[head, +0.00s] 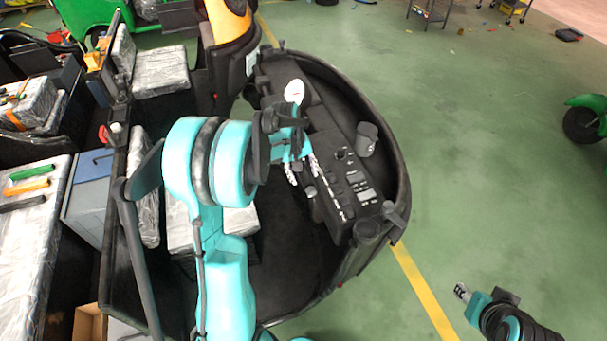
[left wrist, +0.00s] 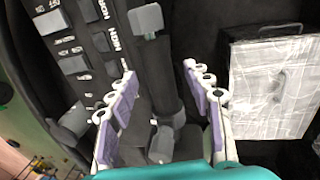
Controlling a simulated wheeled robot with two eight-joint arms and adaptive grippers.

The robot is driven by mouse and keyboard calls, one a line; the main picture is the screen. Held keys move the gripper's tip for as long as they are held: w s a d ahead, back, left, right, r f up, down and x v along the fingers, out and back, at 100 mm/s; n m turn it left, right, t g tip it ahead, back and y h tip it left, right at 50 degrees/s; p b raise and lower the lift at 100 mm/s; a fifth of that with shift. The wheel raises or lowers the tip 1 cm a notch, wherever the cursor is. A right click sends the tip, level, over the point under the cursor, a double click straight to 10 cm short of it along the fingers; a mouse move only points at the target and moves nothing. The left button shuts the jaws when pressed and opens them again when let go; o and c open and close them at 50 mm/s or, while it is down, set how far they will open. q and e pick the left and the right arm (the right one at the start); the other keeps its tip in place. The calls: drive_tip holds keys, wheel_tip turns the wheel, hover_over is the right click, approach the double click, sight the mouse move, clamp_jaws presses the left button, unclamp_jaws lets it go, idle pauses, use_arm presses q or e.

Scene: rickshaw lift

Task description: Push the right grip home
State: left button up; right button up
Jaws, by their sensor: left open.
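My left gripper (head: 302,169) is open over the inner edge of the rickshaw's black dashboard (head: 335,160). In the left wrist view its two purple-padded fingers (left wrist: 160,95) are apart, with a dark bar (left wrist: 155,85) in view between and beyond them. I cannot tell whether they touch it. A grey knob or lever end (left wrist: 146,20) sits near the bar's top. A dark cylindrical end (head: 368,231) sticks out at the dashboard's near right end. I cannot tell which part is the right grip. My right gripper (head: 462,292) is at the lower right, away from the rickshaw, its opening unclear.
The rickshaw's curved black front shell (head: 398,150) encloses the dashboard. A grey cup-like cylinder (head: 367,139) stands on its right side. Plastic-wrapped seats are at left, and one shows close beside my fingers (left wrist: 275,90). Loose green, orange and black bars (head: 27,186) lie far left. Open green floor is at right.

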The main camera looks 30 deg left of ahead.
use_arm(q)
drive_tip(key=shift+d+f, duration=0.1)
drive_tip(key=shift+f, duration=0.05)
clamp_jaws()
drive_tip(key=w+a, duration=0.2)
drive_tip(key=a, duration=0.1)
drive_tip(key=shift+w+a, duration=0.1)
drive_tip(key=shift+w, duration=0.25)
drive_tip(key=shift+c, duration=2.2)
unclamp_jaws()
drive_tip(key=o, duration=0.4)
drive_tip(key=shift+o, duration=0.2)
